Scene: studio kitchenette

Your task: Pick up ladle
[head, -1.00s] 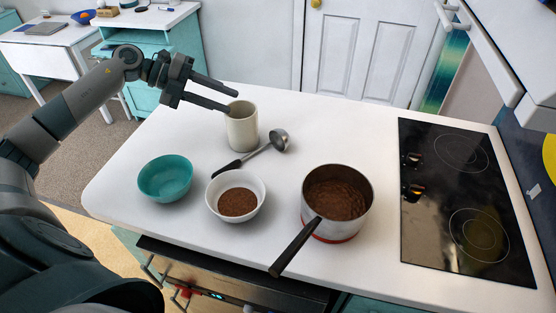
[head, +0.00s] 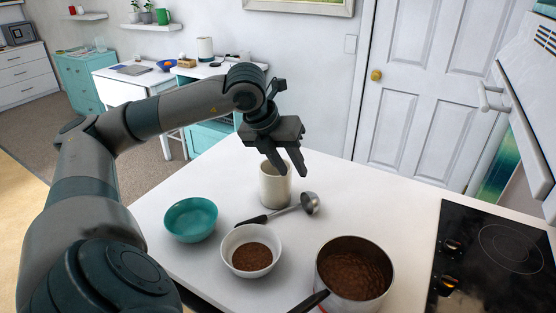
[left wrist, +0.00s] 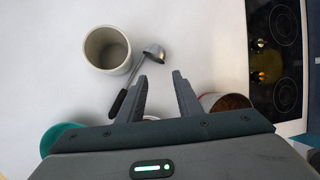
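The ladle (head: 281,213) lies on the white counter. Its steel bowl points to the right and its black handle to the left; it also shows in the left wrist view (left wrist: 137,82). My left gripper (head: 292,173) is open and empty, pointing down above the counter. In the head view its fingers overlap the top of the cream crock (head: 275,188). In the left wrist view the fingertips (left wrist: 160,74) are apart, with the ladle just left of them and the crock (left wrist: 108,49) further left. My right gripper is not in view.
A teal bowl (head: 191,219) and a white bowl (head: 232,247) of brown contents stand left of and in front of the ladle. A pot (head: 381,270) of brown contents stands at front right, near the black cooktop (head: 480,260). The counter right of the ladle is clear.

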